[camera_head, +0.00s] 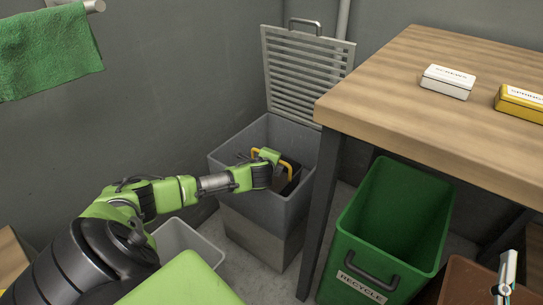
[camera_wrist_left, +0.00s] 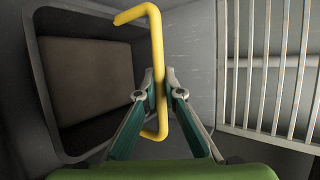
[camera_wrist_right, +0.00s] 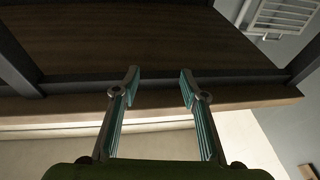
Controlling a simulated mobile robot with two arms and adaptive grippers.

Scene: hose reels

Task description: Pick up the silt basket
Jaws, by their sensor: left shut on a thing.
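The silt basket (camera_head: 291,180) is a dark container with a yellow handle (camera_head: 286,164), partly inside the tall grey bin (camera_head: 262,205). My left gripper (camera_head: 270,158) reaches over the bin's near left side and covers part of the basket. In the left wrist view its fingertips (camera_wrist_left: 160,92) are shut on the yellow handle (camera_wrist_left: 156,45). A dark-walled opening with a brown surface (camera_wrist_left: 88,80) shows to the left there; I cannot tell whether it is the basket's inside. My right gripper (camera_wrist_right: 160,88) is open with nothing between its fingers, by a wooden surface.
A slatted grate (camera_head: 305,75) stands upright behind the bin. A wooden table (camera_head: 430,115) with two small boxes is close on the right. A green recycle bin (camera_head: 385,225) stands below it. A light bin (camera_head: 183,250) stands at front left. A green towel (camera_head: 48,50) hangs at left.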

